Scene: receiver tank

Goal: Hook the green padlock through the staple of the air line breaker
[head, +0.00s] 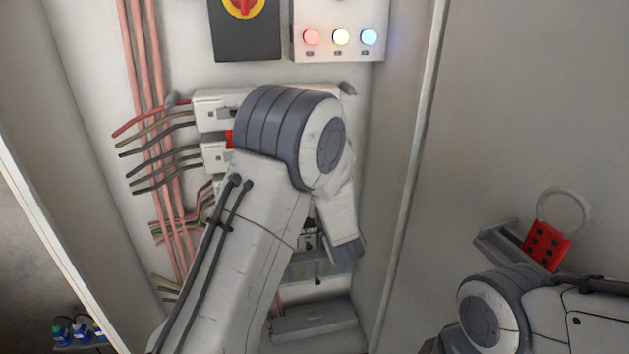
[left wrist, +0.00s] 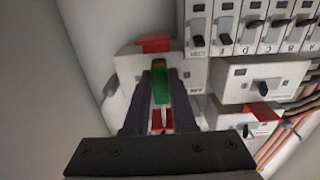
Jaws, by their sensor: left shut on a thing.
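The green padlock (left wrist: 160,82) is between the fingers of my left gripper (left wrist: 159,98) in the left wrist view. The gripper is shut on it. A thin pale part below its green body looks like the shackle. Behind it is a white breaker housing (left wrist: 127,66) with a red piece (left wrist: 154,45) at its top and more red below the padlock. The staple is not clear, and I cannot tell whether the shackle touches it. In the head view my left arm hides the padlock and the breaker. My right gripper is out of view.
A row of labelled breakers (left wrist: 251,25) and a lower breaker (left wrist: 258,80) stand close by on the right. Cables (head: 160,140) run along the panel's left. A red hasp (head: 547,246) is by a bracket on the right wall. Small padlocks (head: 79,330) sit at lower left.

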